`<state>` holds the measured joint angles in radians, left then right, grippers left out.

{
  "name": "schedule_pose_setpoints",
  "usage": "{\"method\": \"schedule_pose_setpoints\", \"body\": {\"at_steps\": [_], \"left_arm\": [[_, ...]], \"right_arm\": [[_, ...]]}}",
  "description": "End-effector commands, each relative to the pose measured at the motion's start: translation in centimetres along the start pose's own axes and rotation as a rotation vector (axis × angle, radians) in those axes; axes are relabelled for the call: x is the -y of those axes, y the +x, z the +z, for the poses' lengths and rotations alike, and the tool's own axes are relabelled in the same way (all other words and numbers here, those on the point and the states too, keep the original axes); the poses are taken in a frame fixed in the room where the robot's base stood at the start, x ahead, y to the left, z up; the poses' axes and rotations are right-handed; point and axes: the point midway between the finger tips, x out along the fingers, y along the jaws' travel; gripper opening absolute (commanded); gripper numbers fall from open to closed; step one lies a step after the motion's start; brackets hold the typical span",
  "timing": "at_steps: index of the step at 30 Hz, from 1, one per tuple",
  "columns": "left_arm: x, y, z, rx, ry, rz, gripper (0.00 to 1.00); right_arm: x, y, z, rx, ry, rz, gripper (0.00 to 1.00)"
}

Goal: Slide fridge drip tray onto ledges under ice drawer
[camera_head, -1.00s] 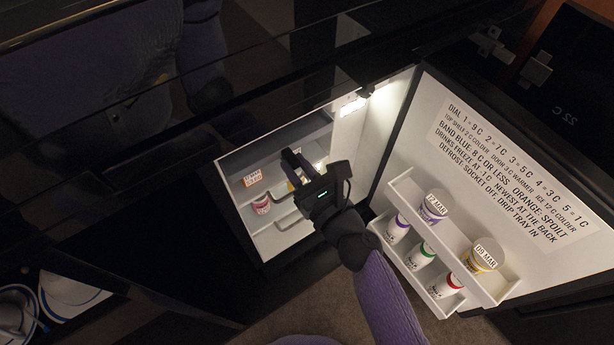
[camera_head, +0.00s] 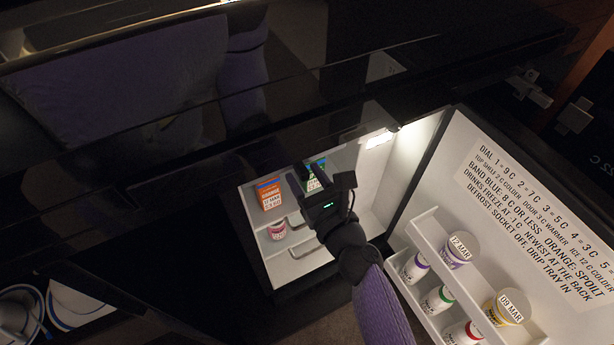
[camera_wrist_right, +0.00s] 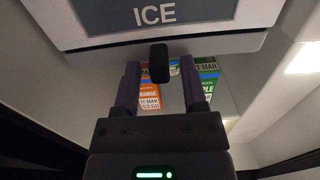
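My right gripper (camera_head: 304,178) reaches into the open fridge (camera_head: 262,240). In the right wrist view its two fingers (camera_wrist_right: 159,66) stand apart, just below the front of the ice drawer (camera_wrist_right: 155,16), marked ICE. A small dark rounded tab (camera_wrist_right: 159,50) shows between the fingers with gaps beside it; I cannot tell what it belongs to. I cannot make out the drip tray with certainty in either view. The ledges are also not clear. My left gripper is out of view.
An orange carton (camera_head: 269,193) and a green one (camera_head: 316,168) stand inside, with a small pink-labelled pot (camera_head: 277,230) lower down. The open door (camera_head: 500,210) on the right carries racks of bottles and pots. A fridge lamp (camera_head: 379,139) is lit.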

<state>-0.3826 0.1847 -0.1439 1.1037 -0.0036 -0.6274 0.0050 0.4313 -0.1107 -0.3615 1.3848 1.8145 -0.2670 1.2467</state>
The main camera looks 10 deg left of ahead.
Motion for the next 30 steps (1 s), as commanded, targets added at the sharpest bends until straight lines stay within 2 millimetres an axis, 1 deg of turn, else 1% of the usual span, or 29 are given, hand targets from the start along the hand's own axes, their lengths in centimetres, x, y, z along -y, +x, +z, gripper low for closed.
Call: {"method": "schedule_pose_setpoints", "body": {"at_steps": [8, 10, 11, 14, 18, 21, 24, 30], "left_arm": [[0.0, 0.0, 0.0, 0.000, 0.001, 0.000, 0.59], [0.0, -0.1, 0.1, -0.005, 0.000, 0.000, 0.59], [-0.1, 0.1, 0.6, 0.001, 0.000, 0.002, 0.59], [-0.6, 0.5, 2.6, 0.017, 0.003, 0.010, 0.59], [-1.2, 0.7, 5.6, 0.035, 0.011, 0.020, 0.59], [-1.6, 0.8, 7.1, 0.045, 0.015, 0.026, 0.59], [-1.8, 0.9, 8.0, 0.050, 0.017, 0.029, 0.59], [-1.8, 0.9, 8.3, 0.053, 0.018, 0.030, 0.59]], "right_arm": [[0.0, -0.1, 0.0, -0.001, 0.000, 0.000, 0.65], [0.0, -0.6, 0.1, -0.001, 0.000, -0.001, 0.65], [0.0, -0.9, 0.1, 0.000, 0.000, -0.001, 0.65], [0.0, -2.9, 0.3, -0.001, -0.001, -0.002, 0.65], [0.0, -6.6, 0.3, -0.002, 0.000, -0.001, 0.65], [0.0, -8.5, 0.2, 0.000, 0.001, -0.002, 0.65], [0.0, -9.7, 0.1, -0.001, 0.000, -0.001, 0.65], [0.0, -10.0, 0.0, 0.000, 0.000, 0.000, 0.65]]}}
